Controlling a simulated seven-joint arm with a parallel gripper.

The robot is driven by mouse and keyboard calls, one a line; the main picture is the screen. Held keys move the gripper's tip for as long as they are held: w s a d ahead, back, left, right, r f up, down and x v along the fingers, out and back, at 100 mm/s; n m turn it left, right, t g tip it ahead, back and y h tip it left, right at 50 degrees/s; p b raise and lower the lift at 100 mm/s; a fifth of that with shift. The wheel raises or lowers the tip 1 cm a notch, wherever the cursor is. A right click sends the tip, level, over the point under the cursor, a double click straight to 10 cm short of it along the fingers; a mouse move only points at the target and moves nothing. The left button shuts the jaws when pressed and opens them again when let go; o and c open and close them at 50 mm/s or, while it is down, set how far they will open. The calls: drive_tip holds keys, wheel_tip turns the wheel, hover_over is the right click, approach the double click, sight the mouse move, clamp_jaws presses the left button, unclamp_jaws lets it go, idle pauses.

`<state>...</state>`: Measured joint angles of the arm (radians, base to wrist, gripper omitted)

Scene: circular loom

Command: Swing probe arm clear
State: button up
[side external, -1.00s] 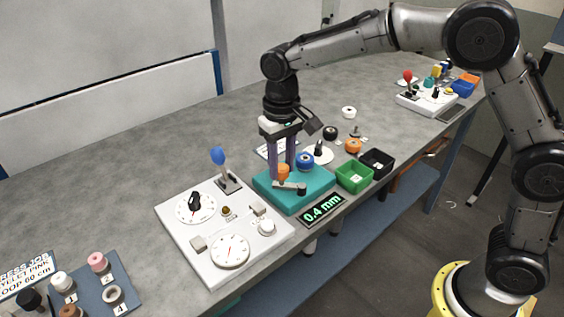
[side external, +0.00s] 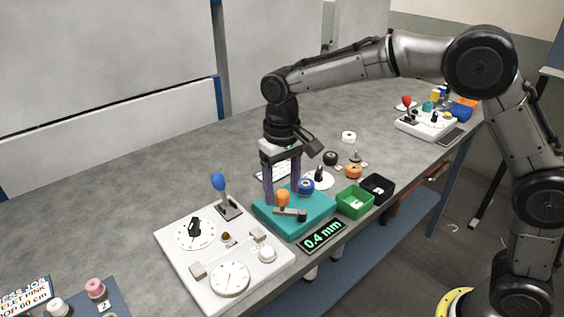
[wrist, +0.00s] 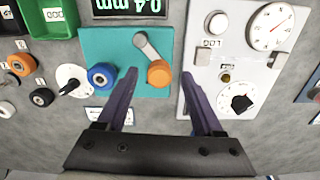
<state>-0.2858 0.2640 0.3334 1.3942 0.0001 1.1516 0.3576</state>
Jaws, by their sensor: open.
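The probe arm (wrist: 147,47) is a short grey lever on a teal block (wrist: 98,40). It also shows in the side view (side external: 290,212). An orange knob (wrist: 159,74) stands at one end of it. A blue ring-shaped part (wrist: 102,76) sits on the same block, beside the knob. My gripper (wrist: 160,74) is open, its purple fingers pointing down at the block. In the wrist view the knob lies between the two fingertips, with a gap on each side. In the side view the fingers come down close behind the knob. I cannot tell whether they touch anything.
A lit display (side external: 322,236) reads 0.4 mm in front of the block. A white panel (side external: 190,262) with dials and a blue-handled lever (side external: 219,184) stands left. Green (side external: 354,201) and black (side external: 377,188) bins stand right.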

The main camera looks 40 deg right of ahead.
wheel_tip(320, 180, up, 13)
idle(0.3)
